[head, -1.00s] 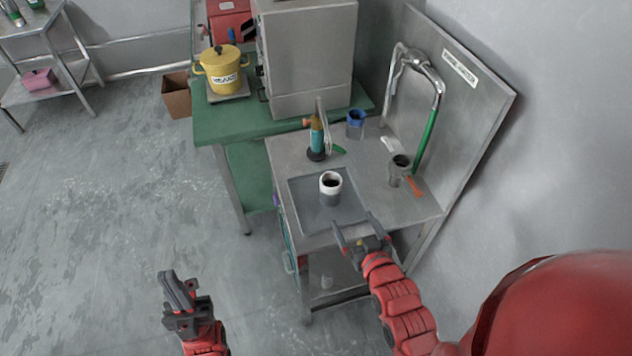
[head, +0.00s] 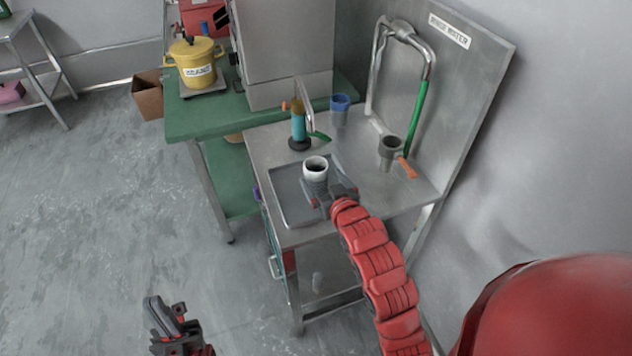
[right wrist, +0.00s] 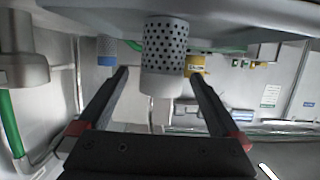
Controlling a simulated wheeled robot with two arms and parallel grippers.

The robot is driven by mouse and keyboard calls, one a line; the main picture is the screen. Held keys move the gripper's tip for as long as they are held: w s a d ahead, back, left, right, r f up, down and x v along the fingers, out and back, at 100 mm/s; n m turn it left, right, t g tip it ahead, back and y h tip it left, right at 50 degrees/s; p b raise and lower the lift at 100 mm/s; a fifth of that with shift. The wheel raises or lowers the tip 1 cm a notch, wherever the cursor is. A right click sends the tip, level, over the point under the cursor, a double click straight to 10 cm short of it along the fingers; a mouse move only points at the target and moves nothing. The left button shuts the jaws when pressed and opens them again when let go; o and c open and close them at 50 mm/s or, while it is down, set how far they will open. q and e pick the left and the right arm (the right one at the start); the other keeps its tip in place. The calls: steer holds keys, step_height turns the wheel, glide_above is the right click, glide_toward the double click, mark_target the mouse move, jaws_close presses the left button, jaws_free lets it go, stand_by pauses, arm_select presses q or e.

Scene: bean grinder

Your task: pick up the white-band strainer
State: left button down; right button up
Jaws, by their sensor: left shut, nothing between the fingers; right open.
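The white-band strainer (head: 316,168) stands upright on a shallow grey tray (head: 284,190) on the metal table. Its perforated body and white band also show in the right wrist view (right wrist: 163,60), which looks upside down. My right gripper (head: 322,196) is open at the strainer, with one finger on each side of its body. In the right wrist view a gap shows on both sides; whether either finger touches is unclear. My left gripper (head: 158,308) is shut and empty, low over the floor at the lower left.
A blue-band strainer (head: 340,104) stands behind, and a dark-rimmed strainer (head: 389,150) stands to the right near an orange object (head: 408,168). A torch-like bottle (head: 298,128) is just behind the tray. A green-handled tap (head: 419,108) rises by the metal back panel (head: 455,95).

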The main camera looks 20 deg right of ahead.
mark_target(320, 179)
steer(key=x, duration=0.3)
steer(key=p+x, duration=0.1)
steer(key=shift+w+a+f, duration=0.15)
steer(key=shift+w+f, duration=0.15)
steer(key=shift+f, duration=0.05)
steer(key=shift+c, duration=0.2)
steer(key=c, duration=1.4)
